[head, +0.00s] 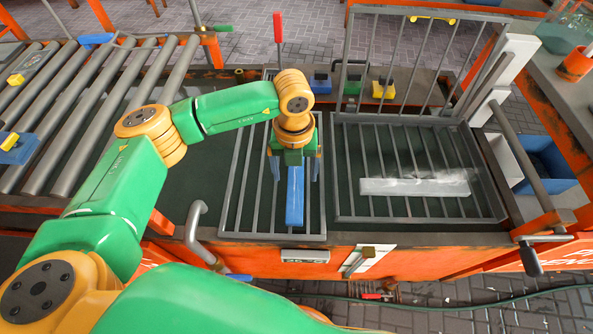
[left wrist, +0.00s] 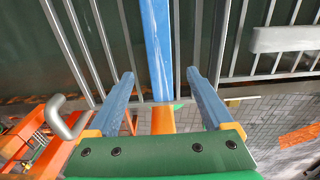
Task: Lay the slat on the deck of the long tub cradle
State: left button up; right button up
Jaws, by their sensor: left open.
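A blue slat (head: 295,195) lies lengthwise along the bars of the left barred rack (head: 245,190), over the dark tub. It also shows in the left wrist view (left wrist: 157,45), running between my fingers. My left gripper (head: 295,168) points down over the far part of the slat, open, with one finger on each side and a gap to each. The slat's far end is hidden under the gripper. A pale grey-white slat (head: 415,187) lies crosswise on the right barred rack (head: 385,215). I cannot tell which rack is the long tub cradle. My right gripper is out of view.
A raised barred gate (head: 410,60) stands behind the right rack. A roller conveyor (head: 90,100) lies at left. A curved grey handle (head: 193,225) rises near the front edge. Small blue and yellow blocks (head: 383,89) sit behind the tub. A blue bin (head: 545,165) stands at right.

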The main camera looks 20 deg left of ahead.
aim_at(295, 195)
pick_arm(q)
jog(key=shift+a+f, duration=0.15)
jog(key=shift+f, duration=0.2)
jog(key=f, duration=0.1)
jog(key=s+f, duration=0.1)
jog(key=f, duration=0.3)
jog(key=shift+s+d+f+p, duration=0.15)
jog(key=shift+s+d+p, duration=0.25)
jog(key=shift+w+f, duration=0.15)
jog(key=shift+f, duration=0.1)
jog(key=shift+r, duration=0.1)
grip_shut()
